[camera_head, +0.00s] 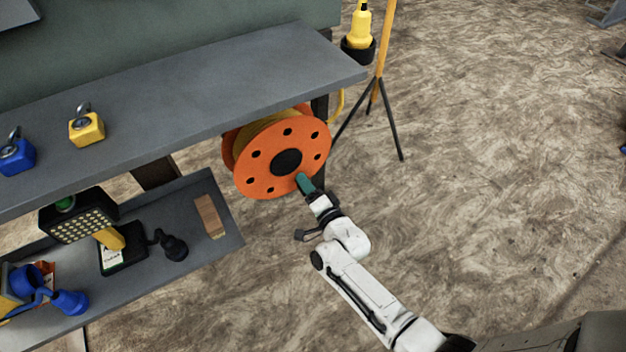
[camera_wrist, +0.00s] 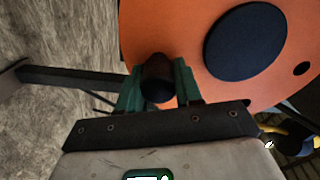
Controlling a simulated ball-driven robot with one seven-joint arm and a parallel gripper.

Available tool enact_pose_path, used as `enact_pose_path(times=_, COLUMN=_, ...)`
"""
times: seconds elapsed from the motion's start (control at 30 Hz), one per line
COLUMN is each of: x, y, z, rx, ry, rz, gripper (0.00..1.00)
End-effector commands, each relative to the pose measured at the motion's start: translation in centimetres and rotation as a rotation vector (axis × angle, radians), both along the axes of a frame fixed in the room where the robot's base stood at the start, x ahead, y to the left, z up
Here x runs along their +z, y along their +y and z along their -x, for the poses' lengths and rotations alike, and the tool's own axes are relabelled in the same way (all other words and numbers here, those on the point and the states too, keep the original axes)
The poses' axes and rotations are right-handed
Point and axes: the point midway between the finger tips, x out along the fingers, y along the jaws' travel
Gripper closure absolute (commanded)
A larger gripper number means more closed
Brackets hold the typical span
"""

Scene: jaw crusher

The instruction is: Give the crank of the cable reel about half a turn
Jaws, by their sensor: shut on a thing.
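The cable reel (camera_head: 255,178) has orange flanges with dark holes, a black hub and yellow cable between the flanges. It sits beside the front edge of the bench. In the wrist view its orange face (camera_wrist: 205,88) fills the upper right, with the black hub (camera_wrist: 248,40) right of my gripper. My gripper (camera_head: 304,182) reaches the lower right part of the reel's face. In the wrist view its green fingers (camera_wrist: 158,84) are shut on the dark, rounded crank handle (camera_wrist: 157,78). The rest of the crank is hidden.
The grey bench top (camera_head: 200,85) runs left of and above the reel, with a yellow padlock (camera_head: 87,128) and a blue padlock (camera_head: 15,156). The lower shelf (camera_head: 228,240) holds a lamp and tools. A tripod (camera_head: 384,85) stands behind.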

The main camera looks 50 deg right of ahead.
Motion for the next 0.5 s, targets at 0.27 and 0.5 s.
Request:
enact_pose_path(times=0.27, x=-0.7, y=1.7, z=-0.4, rx=0.001, ry=-0.049, rz=-0.188, gripper=1.0)
enact_pose_path(times=0.5, x=-0.9, y=2.5, z=-0.7, rx=0.0, ry=-0.076, rz=-0.278, gripper=1.0)
